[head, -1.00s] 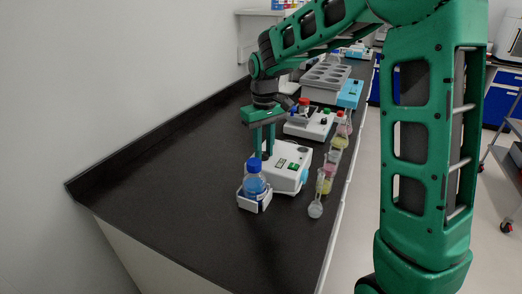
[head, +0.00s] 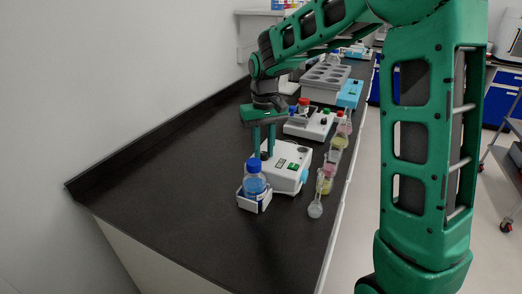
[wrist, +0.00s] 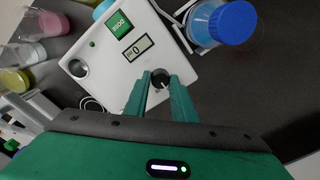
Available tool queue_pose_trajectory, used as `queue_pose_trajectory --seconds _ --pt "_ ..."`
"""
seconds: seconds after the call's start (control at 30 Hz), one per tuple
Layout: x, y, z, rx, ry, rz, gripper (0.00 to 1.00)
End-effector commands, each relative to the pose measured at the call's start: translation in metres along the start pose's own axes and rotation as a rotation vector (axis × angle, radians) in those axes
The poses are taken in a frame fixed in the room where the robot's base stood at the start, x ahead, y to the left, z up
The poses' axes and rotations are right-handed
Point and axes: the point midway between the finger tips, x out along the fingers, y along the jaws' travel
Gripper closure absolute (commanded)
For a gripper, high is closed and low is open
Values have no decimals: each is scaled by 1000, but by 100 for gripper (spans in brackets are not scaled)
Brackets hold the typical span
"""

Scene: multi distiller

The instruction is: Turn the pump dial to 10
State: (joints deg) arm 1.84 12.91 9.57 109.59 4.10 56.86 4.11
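The white pump (head: 288,165) sits on the dark bench beside a blue-capped bottle. In the wrist view the pump (wrist: 110,70) shows a green "DOSE" label and a small display (wrist: 138,47) that seems to read 0. The black round dial (wrist: 160,77) with a pale pointer mark is at the pump's near edge. My gripper (wrist: 160,80) has one green finger on each side of the dial, tips close to it. I cannot tell whether the fingers touch it. In the head view my gripper (head: 264,153) points straight down at the pump's left side.
The blue-capped bottle (head: 255,181) stands in a white holder very close to the pump. Several flasks, including a clear one (head: 315,208), line the bench's right edge. Another white device (head: 311,124) stands behind. The left bench top is clear.

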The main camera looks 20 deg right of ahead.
Motion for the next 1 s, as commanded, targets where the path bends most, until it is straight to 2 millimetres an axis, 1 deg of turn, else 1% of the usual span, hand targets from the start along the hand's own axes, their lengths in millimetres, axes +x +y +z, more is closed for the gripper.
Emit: queue_pose_trajectory --seconds 0.03,0.07,0.33,0.47,0.57,0.8,1.0 --pt "-1 0 -1 1 4 0 65" --pt "-1 0 -1 1 3 0 58" --pt "0 0 0 -1 1 0 58" --pt "-6 0 -1 -1 2 0 58" --pt "-19 0 -1 -1 4 0 58" --pt "-64 0 -2 -1 5 0 58" --pt "-94 0 -2 -1 3 0 58"
